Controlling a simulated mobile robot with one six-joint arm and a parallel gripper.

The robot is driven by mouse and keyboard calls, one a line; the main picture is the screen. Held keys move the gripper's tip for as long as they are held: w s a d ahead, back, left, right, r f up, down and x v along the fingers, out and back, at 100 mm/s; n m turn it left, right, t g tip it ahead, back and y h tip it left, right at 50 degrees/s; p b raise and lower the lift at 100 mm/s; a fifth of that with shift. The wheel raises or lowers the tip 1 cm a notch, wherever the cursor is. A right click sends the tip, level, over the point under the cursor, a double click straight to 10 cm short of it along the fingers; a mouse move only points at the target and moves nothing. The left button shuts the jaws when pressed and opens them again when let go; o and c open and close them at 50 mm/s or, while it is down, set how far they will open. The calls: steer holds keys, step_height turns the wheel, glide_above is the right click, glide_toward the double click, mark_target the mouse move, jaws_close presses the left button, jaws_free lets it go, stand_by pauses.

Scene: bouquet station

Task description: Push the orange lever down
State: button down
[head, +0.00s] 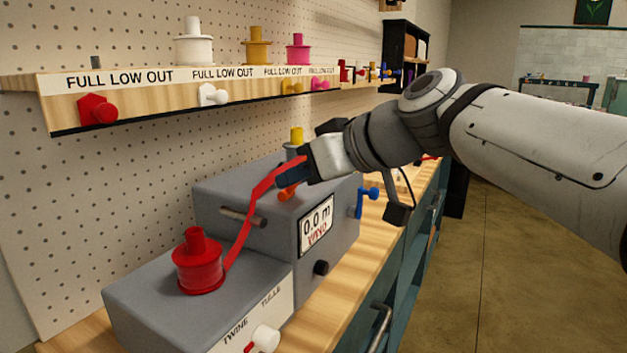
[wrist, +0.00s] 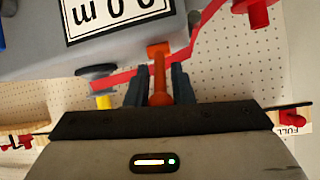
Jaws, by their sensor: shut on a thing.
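The orange lever (head: 287,194) sticks out from the grey machine (head: 330,250), above the display, and is partly hidden by my gripper (head: 293,176) in the head view. In the wrist view the orange lever (wrist: 159,92) stands between the two dark fingers of my gripper (wrist: 160,75), which is shut on it. The lever's orange base (wrist: 158,50) meets the machine just beyond the fingertips. A red ribbon (head: 240,238) runs from the red spool (head: 198,265) up to the machine beside my fingers. The lever's exact tilt is hard to tell.
The display (head: 317,225) reads 0.0 m. A shelf (head: 130,100) with spools and coloured knobs hangs above. Free floor lies at the right.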

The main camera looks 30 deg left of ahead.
steer(key=shift+w+f, duration=0.1)
steer(key=shift+f, duration=0.05)
steer(key=c, duration=1.5)
jaws_free()
steer(key=shift+d, duration=0.1)
steer(key=shift+o, duration=1)
steer(key=p+v, duration=0.1)
steer(key=v, duration=0.6)
steer(key=shift+d+r, duration=0.3)
